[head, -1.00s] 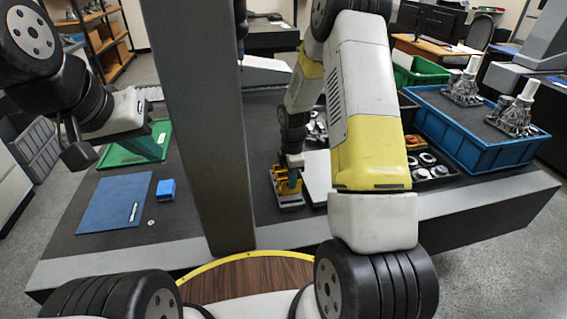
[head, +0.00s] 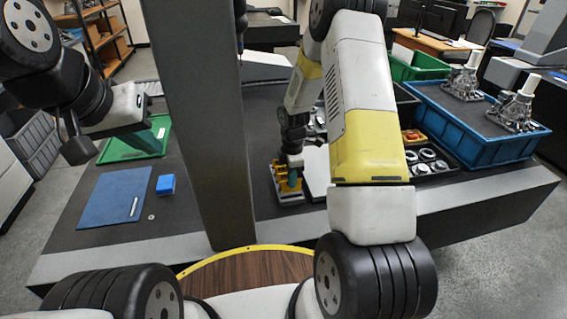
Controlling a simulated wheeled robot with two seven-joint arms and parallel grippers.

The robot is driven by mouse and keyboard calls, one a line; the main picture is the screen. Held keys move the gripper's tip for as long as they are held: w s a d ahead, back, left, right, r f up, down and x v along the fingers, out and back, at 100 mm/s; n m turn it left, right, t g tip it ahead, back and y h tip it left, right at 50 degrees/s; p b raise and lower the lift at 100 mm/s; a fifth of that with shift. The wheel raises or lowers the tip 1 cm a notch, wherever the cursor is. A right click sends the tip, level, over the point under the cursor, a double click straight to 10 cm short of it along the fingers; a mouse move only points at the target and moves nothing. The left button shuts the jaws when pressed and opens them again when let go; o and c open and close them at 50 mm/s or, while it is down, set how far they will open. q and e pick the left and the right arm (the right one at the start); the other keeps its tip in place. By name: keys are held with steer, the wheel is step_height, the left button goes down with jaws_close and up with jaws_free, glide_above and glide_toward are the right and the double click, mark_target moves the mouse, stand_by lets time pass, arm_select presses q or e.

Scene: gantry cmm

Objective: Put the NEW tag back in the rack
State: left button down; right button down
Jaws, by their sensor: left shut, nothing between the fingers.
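My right gripper (head: 291,160) points down over a small yellow holder with a grey base (head: 290,198) on the dark table. A teal upright piece (head: 293,178) shows at the holder, right under the gripper. I cannot read any NEW marking on it, and whether the fingers are shut on it is too small to tell. I cannot tell for sure that this holder is the tag rack. My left gripper (head: 77,142) is shut and empty, raised at the left, well away from the holder.
A grey column (head: 205,120) stands left of the holder. A blue mat (head: 114,200), a blue block (head: 166,185) and a green tray (head: 135,148) lie at the left. A black parts tray (head: 432,163) and a blue crate (head: 470,140) stand at the right.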

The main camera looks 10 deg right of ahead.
steer(key=shift+f, duration=0.5)
stand_by(0.9)
steer(key=shift+f, duration=0.2)
steer(key=shift+f, duration=0.8)
stand_by(0.8)
steer(key=shift+f, duration=0.3)
steer(key=c, duration=1.6)
jaws_free()
steer(key=shift+o, duration=0.4)
